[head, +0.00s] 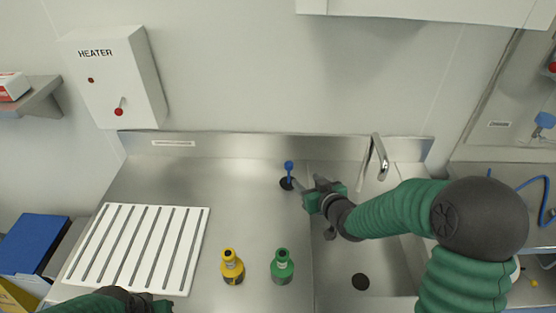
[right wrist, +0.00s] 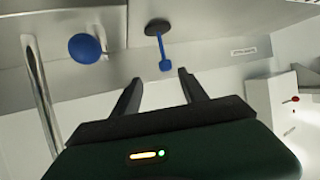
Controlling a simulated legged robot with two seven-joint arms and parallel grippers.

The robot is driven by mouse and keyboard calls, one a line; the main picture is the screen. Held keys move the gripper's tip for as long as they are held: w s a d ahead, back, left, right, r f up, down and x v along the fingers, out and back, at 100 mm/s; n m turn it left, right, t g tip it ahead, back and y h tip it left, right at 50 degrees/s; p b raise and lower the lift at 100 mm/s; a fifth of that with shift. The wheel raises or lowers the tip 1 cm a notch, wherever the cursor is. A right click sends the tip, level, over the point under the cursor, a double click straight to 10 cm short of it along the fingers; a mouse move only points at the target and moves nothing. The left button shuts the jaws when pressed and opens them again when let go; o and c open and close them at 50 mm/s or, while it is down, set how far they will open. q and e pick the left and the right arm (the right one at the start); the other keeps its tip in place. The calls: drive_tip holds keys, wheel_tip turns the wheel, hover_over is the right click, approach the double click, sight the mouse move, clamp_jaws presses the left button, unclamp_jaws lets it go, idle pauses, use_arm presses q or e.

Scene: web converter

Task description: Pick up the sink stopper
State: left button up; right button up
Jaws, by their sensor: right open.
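The likely sink stopper (head: 288,167), a black disc with an upright blue handle, stands on the steel counter near the back, left of the sink. In the right wrist view its blue handle (right wrist: 163,50) points toward the gap between my fingers, its tip just beyond the fingertips. My right gripper (head: 308,184) is open and empty, close to the right of the handle; it also shows in the right wrist view (right wrist: 160,76). My left gripper (head: 150,305) is partly visible at the bottom left edge; its fingers cannot be made out.
The sink (head: 335,265) has a dark drain (head: 361,282) and a faucet (head: 378,155) behind. A yellow bottle (head: 232,267) and a green bottle (head: 282,267) stand in front on the counter. A white slatted rack (head: 140,245) lies left. A blue round object (right wrist: 86,48) shows near the faucet.

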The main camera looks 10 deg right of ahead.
sight(290, 167)
drive_tip(key=x, duration=0.7)
drive_tip(key=a+r+x, duration=0.1)
drive_tip(key=x, duration=0.2)
drive_tip(key=shift+w+a+f+p, duration=0.15)
drive_tip(key=shift+w+p, duration=0.2)
drive_tip(key=shift+w, duration=0.15)
drive_tip(key=w, duration=0.2)
drive_tip(key=p, duration=0.1)
drive_tip(key=shift+w+d+f, duration=0.15)
drive_tip(key=shift+w+d, duration=0.1)
drive_tip(key=shift+w, duration=0.15)
drive_tip(key=shift+x, duration=1)
drive_tip(key=shift+w+a+f, duration=0.15)
drive_tip(key=shift+a+f, duration=0.05)
drive_tip(key=shift+a, duration=0.2)
drive_tip(key=shift+r, duration=0.1)
drive_tip(key=c, duration=0.4)
use_arm(q)
drive_tip(key=shift+s+a+r, duration=0.15)
drive_tip(key=shift+s+r, duration=0.2)
drive_tip(key=shift+r, duration=0.25)
drive_tip(key=shift+s+a+r, duration=0.15)
drive_tip(key=shift+s+r, duration=0.2)
drive_tip(key=shift+r, duration=0.25)
use_arm(e)
drive_tip(key=shift+d, duration=0.2)
clamp_jaws()
